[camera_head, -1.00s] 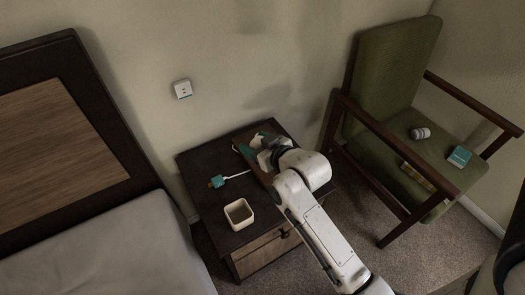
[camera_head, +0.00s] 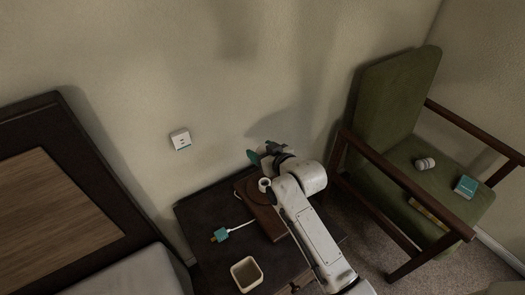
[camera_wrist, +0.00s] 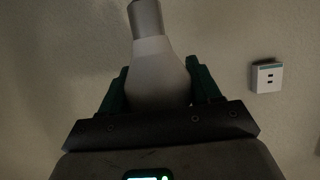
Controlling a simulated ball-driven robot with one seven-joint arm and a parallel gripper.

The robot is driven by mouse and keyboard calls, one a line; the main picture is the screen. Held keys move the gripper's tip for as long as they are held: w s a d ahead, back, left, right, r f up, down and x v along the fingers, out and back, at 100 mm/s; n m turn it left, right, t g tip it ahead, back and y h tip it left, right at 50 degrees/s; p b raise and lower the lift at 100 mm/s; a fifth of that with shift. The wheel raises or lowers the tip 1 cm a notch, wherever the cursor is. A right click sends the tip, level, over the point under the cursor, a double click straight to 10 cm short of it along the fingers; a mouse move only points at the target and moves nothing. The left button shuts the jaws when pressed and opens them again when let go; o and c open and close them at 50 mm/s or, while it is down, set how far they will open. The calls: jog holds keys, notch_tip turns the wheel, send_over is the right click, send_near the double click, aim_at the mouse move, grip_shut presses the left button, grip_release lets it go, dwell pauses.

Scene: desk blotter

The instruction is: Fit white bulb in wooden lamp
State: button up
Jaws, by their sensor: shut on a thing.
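The white bulb (camera_wrist: 158,70) is held between the two teal fingers of my gripper (camera_wrist: 155,85) in the wrist view, with its grey metal cap pointing up and away from the palm. In the head view my gripper (camera_head: 263,153) is above the back of the nightstand, near the wall, and the bulb cannot be made out there. The wooden lamp (camera_head: 266,217) is on the nightstand, below and beside my gripper. It has a brown base, a round dark disc and a pale ring-shaped socket (camera_head: 265,184) at the top. My arm hides part of its right side.
The dark nightstand (camera_head: 205,213) also carries an open cream cup (camera_head: 246,273) and a teal plug (camera_head: 220,235) with a white cable. A wall outlet (camera_head: 180,140) is behind. A green chair (camera_head: 390,105) at right holds a white cylinder (camera_head: 424,164) and a teal box (camera_head: 465,186).

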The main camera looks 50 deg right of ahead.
jog(key=shift+f+b, duration=1.95)
jog(key=shift+f, duration=0.95)
jog(key=shift+f+b, duration=1.2)
jog(key=shift+f, duration=1.1)
jog(key=o, duration=1)
jog(key=shift+r, duration=0.1)
jog(key=shift+s, duration=0.1)
jog(key=p+v, duration=0.1)
jog(key=v, duration=0.9)
jog(key=shift+s+r, duration=0.15)
jog(key=shift+s, duration=0.15)
jog(key=shift+a, duration=0.1)
